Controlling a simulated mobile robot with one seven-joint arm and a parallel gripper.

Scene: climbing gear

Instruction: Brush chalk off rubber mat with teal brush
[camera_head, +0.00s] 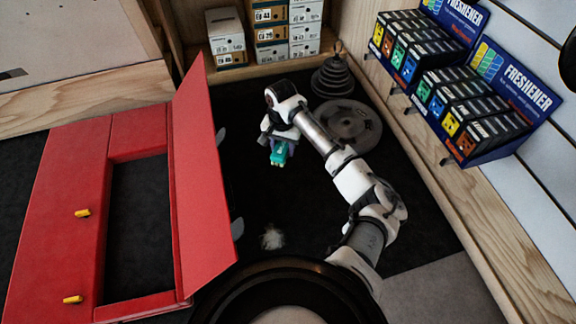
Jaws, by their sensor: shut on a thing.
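The teal brush (279,153) is in my gripper (279,145), which is shut on it and holds it bristles down. Pale bristles show at its lower end. The dark rubber mat (300,215) covers the floor between the red frame and the wooden wall. A white patch of chalk (272,238) lies on the mat, lower in the picture than the brush and apart from it. I cannot tell how high the brush is above the mat.
A red frame (90,180) with a raised red panel (198,180) stands at left. Weight plates (345,125) lie behind my arm. Shoe boxes (268,30) stand at the back. Freshener displays (470,90) line the right wall. The mat around the chalk is clear.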

